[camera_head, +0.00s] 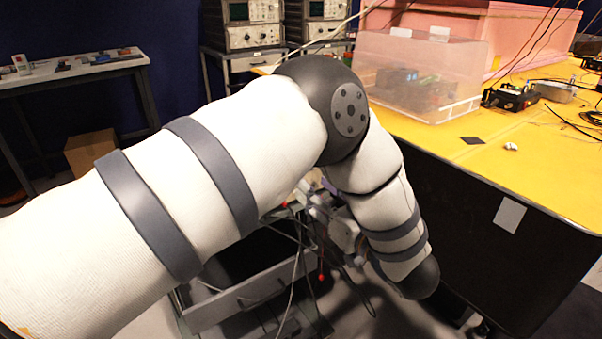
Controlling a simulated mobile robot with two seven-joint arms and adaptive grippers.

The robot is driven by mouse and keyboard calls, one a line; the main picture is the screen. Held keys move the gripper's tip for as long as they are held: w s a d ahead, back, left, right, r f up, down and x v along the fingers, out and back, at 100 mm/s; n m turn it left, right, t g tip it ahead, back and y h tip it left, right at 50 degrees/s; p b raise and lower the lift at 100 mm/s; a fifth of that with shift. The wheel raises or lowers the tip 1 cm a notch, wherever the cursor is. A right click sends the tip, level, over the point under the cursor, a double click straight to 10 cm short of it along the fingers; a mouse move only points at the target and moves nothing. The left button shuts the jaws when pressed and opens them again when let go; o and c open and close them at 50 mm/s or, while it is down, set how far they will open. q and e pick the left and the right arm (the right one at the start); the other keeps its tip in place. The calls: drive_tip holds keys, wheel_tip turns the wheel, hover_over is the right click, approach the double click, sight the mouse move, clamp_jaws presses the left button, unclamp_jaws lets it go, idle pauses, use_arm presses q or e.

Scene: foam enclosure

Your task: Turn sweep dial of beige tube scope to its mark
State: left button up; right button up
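Beige instruments with small screens and knobs stand at the back: one stack (252,37) left of centre and another (322,29) beside it. I cannot tell which one is the task's tube scope, and a sweep dial or its mark is too small to make out. My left arm crosses the middle of the view and bends down at a dark joint. My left gripper (342,228) is mostly hidden behind the forearm, low in the centre among cables. Its fingers cannot be made out. My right gripper is out of view.
A grey cart with a drawer (249,291) and hanging cables stands below my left arm. A yellow-topped bench (540,170) fills the right, with a clear bin (420,80) and a pink foam box (520,35). A side table (70,70) stands at left.

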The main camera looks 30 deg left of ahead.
use_arm(q)
drive_tip(key=x, duration=0.7)
drive_tip(key=shift+d, duration=0.1)
clamp_jaws()
